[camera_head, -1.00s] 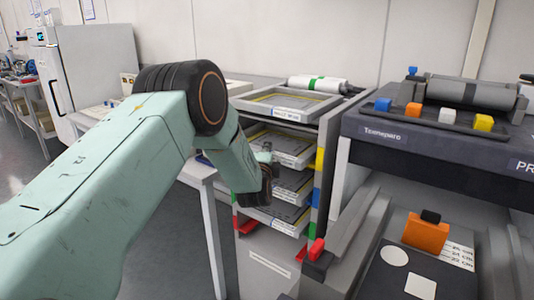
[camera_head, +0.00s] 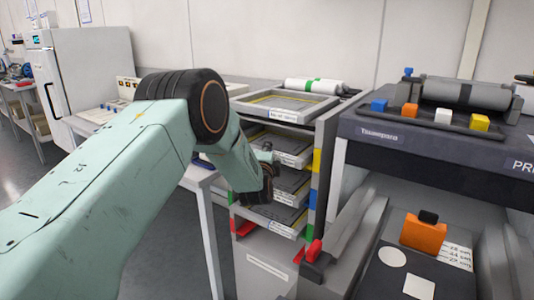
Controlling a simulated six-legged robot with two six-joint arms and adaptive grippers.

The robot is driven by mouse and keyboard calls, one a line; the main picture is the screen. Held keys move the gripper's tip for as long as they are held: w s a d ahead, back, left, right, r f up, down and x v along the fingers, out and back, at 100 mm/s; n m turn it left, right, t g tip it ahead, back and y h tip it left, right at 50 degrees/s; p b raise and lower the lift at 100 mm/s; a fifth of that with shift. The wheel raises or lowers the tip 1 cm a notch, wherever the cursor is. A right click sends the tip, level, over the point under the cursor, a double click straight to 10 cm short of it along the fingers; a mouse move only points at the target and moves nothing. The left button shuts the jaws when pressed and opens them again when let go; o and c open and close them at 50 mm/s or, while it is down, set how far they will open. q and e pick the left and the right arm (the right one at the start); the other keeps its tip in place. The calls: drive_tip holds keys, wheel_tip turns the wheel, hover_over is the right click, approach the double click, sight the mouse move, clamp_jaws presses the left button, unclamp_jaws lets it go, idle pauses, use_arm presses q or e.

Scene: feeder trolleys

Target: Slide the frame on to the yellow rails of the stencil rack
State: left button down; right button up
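The stencil rack (camera_head: 328,140) stands in the middle, with yellow (camera_head: 316,160), blue, green and red marks down its right front post. A grey frame (camera_head: 291,158) lies at the yellow level, its labelled front edge facing me. Other frames lie below it at the blue (camera_head: 294,194) and green (camera_head: 282,229) levels. My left gripper (camera_head: 267,156) is at the rack's front, by the left part of the yellow-level frame. My wrist and forearm hide most of it, so its fingers and any grip cannot be made out. My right gripper is not in view.
Another frame (camera_head: 285,108) lies on the rack's top, with a white roll (camera_head: 315,86) behind. A dark printer (camera_head: 430,145) stands close on the right, with an orange block (camera_head: 423,232) in its lower bay. A white table (camera_head: 198,178) stands left of the rack.

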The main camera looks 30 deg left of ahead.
use_arm(q)
drive_tip(key=shift+w+r, duration=0.1)
drive_tip(key=c, duration=1.1)
unclamp_jaws()
drive_tip(key=shift+o, duration=0.4)
drive_tip(key=shift+f, duration=0.2)
drive_tip(key=o, duration=1)
drive_tip(key=shift+r, duration=0.1)
drive_tip(key=shift+c, duration=0.2)
drive_tip(key=shift+r, duration=0.15)
drive_tip(key=shift+r+p, duration=0.4)
drive_tip(key=shift+p, duration=0.25)
drive_tip(key=p+v, duration=0.5)
drive_tip(key=v, duration=0.3)
drive_tip(key=shift+p, duration=0.3)
